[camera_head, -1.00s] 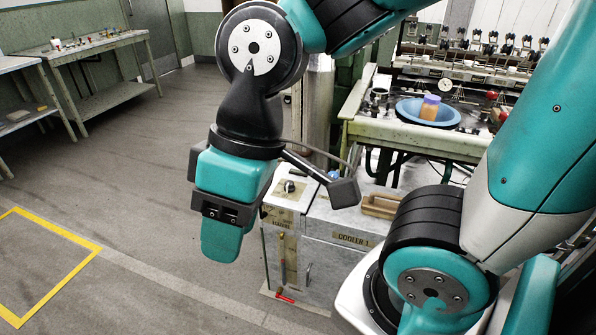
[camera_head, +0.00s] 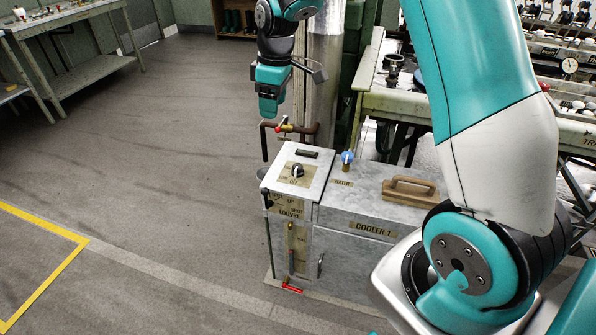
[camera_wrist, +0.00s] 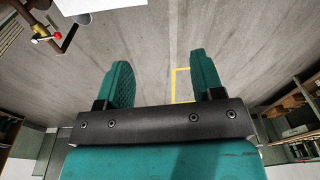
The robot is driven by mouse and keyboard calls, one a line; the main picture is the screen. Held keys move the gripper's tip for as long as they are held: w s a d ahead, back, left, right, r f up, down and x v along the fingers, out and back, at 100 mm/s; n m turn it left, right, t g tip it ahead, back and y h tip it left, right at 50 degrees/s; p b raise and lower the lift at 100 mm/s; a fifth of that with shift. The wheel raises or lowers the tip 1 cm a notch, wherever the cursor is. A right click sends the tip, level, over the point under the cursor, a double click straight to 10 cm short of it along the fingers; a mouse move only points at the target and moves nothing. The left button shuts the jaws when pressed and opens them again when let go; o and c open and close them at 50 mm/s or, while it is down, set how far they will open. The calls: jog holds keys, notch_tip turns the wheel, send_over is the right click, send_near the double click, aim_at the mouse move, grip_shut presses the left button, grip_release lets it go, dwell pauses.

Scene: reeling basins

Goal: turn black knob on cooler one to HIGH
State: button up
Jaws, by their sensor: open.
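Cooler one (camera_head: 372,229) is a grey box labelled "COOLER 1", seen in the head view in front of my arm. Its black knob (camera_head: 297,170) sits on a tan plate on top of the raised left section. The lettering around the knob is too small to read. My gripper (camera_head: 268,108) hangs above and behind the knob, a little to its left, and touches nothing. In the wrist view my gripper (camera_wrist: 160,80) shows two teal fingers apart with only floor between them. The knob does not show in the wrist view.
A blue-handled valve (camera_head: 347,157) and a wooden handle (camera_head: 411,189) stand on the cooler's top. A pipe with a red-handled valve (camera_head: 284,124) rises behind it, also visible in the wrist view (camera_wrist: 42,32). A workbench (camera_head: 400,98) is behind right. The floor at left is open.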

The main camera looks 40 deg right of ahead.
jog(key=h+b, duration=0.1)
send_over(298, 166)
notch_tip(298, 166, down, 11)
jog(key=shift+n+g, duration=0.3)
notch_tip(298, 166, down, 17)
jog(key=shift+w+r, duration=0.1)
jog(key=shift+r, duration=0.1)
jog(key=c, duration=0.9)
